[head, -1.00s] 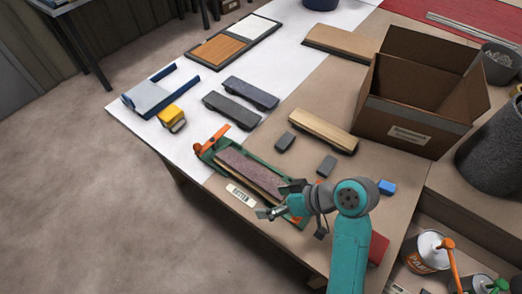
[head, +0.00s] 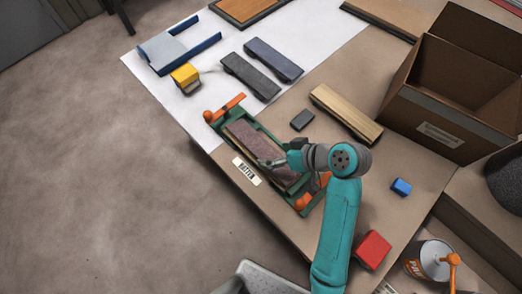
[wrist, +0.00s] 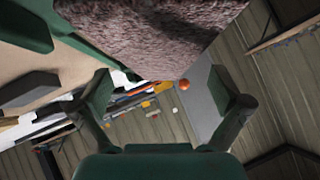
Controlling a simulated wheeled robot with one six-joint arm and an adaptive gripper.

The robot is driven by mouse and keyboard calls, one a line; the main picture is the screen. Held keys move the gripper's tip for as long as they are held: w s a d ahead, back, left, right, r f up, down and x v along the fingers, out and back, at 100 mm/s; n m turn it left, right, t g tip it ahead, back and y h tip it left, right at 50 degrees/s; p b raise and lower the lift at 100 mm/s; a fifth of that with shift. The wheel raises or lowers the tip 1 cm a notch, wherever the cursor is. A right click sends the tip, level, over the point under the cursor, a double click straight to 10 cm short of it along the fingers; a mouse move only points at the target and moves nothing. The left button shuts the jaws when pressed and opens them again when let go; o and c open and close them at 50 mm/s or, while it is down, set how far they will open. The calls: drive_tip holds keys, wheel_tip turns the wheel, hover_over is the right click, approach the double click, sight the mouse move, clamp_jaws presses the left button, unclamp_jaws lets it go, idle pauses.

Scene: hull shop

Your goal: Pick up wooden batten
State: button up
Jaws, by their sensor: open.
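A long piece with a rough mauve top (head: 248,142) and a pale wood edge lies in a green holder (head: 302,203) with orange handles. A small label beside it (head: 247,171) seems to read BATTEN. A plain light-wood bar (head: 345,112) lies farther back on the bench. My gripper (head: 272,163) is over the near half of the mauve piece. In the wrist view the mauve piece (wrist: 150,35) fills the top, beyond my open, empty fingers (wrist: 162,95). Whether a finger touches it I cannot tell.
A grey block (head: 302,119), dark bars (head: 250,76), a yellow-topped block (head: 185,76) and a blue block (head: 401,187) lie around the holder. An open cardboard box (head: 440,110) stands at right. A red block (head: 373,250) is near my arm.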

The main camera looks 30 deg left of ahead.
sight(268, 154)
drive_tip(key=shift+x, duration=2.35)
drive_tip(key=c, duration=1.3)
